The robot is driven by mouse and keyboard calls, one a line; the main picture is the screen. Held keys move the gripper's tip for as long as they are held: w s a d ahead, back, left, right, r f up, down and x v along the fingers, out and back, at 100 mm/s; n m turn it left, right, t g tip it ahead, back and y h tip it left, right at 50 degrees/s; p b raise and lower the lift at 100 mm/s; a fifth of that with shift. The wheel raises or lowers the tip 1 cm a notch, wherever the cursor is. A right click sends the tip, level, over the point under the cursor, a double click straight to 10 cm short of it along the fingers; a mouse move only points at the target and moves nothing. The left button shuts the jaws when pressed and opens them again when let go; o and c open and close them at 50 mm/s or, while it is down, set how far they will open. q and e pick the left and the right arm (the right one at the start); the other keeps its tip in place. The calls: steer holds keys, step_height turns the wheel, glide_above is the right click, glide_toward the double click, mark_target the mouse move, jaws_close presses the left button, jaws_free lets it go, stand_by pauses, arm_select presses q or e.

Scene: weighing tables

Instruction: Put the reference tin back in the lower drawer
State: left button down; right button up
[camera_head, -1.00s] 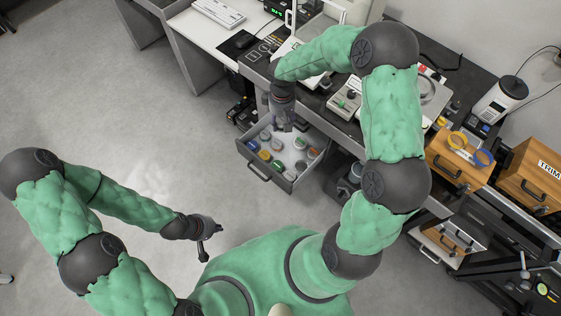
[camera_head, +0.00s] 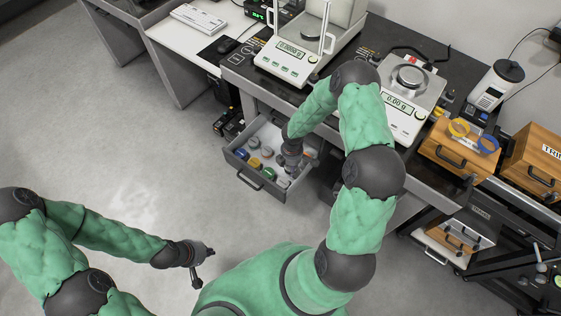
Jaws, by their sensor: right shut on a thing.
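The open grey drawer (camera_head: 240,171) juts out below the weighing table and holds several small tins with lids of different colours, among them a yellow one (camera_head: 254,162) and a green one (camera_head: 268,172). My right gripper (camera_head: 291,173) points down into the right part of this drawer. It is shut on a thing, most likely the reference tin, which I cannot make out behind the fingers. My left gripper (camera_head: 203,268) is over the floor at the lower left, away from the drawer, with its fingers apart and nothing between them.
Two balances stand on the table: a left one (camera_head: 284,65) with a glass shield and a right one (camera_head: 404,122) with a metal piece on its pan. Wooden drawer boxes (camera_head: 452,158) stand at the right.

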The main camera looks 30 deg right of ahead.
steer(key=w+f+b, duration=0.1)
steer(key=w+f, duration=0.1)
steer(key=w, duration=0.1)
steer(key=w+f+b, duration=0.1)
steer(key=w+f, duration=0.2)
steer(key=w+d+f+b, duration=0.1)
steer(key=w+f+b, duration=0.1)
steer(key=w, duration=0.1)
steer(key=shift+w+f, duration=0.25)
steer(key=shift+f, duration=0.1)
steer(key=shift+w+f, duration=0.15)
steer(key=shift+f, duration=0.1)
steer(key=shift+f+b, duration=1)
steer(key=shift+f, duration=0.55)
steer(key=shift+f, duration=0.15)
steer(key=o, duration=1.3)
steer(key=shift+c, duration=0.2)
